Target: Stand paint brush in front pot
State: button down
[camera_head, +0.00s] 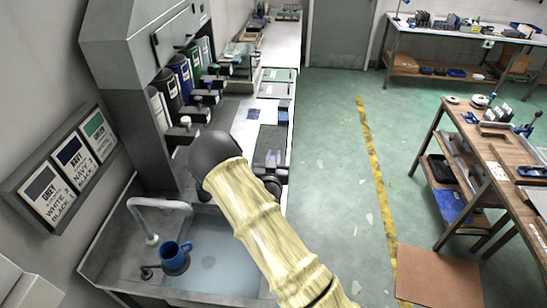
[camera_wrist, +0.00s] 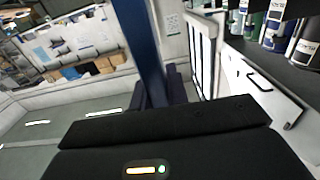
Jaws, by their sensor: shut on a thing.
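In the wrist view my gripper (camera_wrist: 157,92) has its dark fingers on either side of a long, dark blue upright thing (camera_wrist: 138,40). It looks like the paint brush's handle, and its ends are out of view or hidden. In the head view my arm's pale yellow sleeve and dark rounded joint cover the middle, so the gripper and the brush cannot be made out there. I cannot make out a front pot for sure. A blue mug (camera_head: 173,256) stands in the sink at the lower left, apart from my arm.
The sink (camera_head: 215,262) holds water under a white tap (camera_head: 150,215). Several paint dispensers (camera_head: 172,98) line the unit at left, beside a colour sign board (camera_head: 62,173). A long worktop (camera_head: 275,50) runs back.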

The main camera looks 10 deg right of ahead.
jog(key=shift+f+b, duration=1.25)
jog(key=shift+f, duration=0.2)
jog(key=c, duration=1.3)
grip_release()
jog(key=shift+s, duration=0.2)
jog(key=b+v, duration=0.4)
jog(key=v, duration=1.3)
